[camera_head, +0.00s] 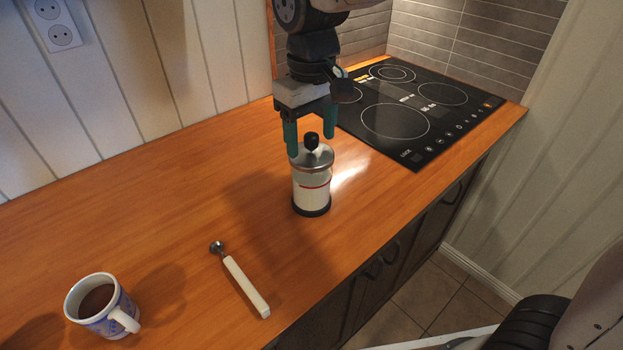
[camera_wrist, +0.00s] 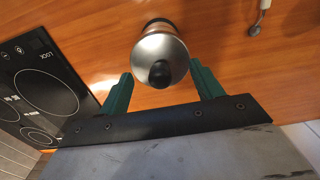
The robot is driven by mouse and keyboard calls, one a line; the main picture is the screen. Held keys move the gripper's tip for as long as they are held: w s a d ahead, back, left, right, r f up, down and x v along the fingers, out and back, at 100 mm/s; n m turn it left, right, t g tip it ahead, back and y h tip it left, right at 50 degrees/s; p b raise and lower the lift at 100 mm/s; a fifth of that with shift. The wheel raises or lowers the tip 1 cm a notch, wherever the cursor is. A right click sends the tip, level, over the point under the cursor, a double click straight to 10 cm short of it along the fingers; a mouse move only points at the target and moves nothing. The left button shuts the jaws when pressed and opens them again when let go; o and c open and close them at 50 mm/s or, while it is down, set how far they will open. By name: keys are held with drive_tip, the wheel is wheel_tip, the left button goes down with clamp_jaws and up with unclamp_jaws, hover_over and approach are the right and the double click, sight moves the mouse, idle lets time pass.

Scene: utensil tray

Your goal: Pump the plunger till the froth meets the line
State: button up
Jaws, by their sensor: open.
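The frother (camera_head: 311,193) stands upright on the wooden counter, with a pale body, a black base and a metal lid (camera_head: 322,158). A red line (camera_head: 313,185) rings its body; white shows below it, and the part above looks greyer. I cannot tell the exact froth level. The plunger's black knob (camera_head: 312,140) sits close above the lid. My gripper (camera_head: 311,143) is open, its green fingers pointing down on either side of the knob. In the wrist view, the knob (camera_wrist: 160,74) and round lid (camera_wrist: 160,52) lie between the open fingers, apart from both.
A black cooktop (camera_head: 412,107) lies behind and right of the frother. A spoon-like tool with a white handle (camera_head: 246,287) lies in front. A mug of dark liquid (camera_head: 101,307) stands at front left. The counter's left middle is clear.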

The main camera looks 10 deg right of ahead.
drive_tip(key=shift+r, duration=3.55)
drive_tip(key=shift+m+g, duration=0.3)
drive_tip(key=s+d+f, duration=0.2)
drive_tip(key=s, duration=0.1)
drive_tip(key=shift+d+f, duration=0.25)
drive_tip(key=shift+d, duration=0.05)
drive_tip(key=s+d+f+m+t, duration=0.2)
drive_tip(key=s+d+m, duration=0.4)
drive_tip(key=s+d, duration=1)
drive_tip(key=shift+s+d+f, duration=0.3)
drive_tip(key=shift+d+f, duration=0.25)
drive_tip(key=shift+d, duration=0.6)
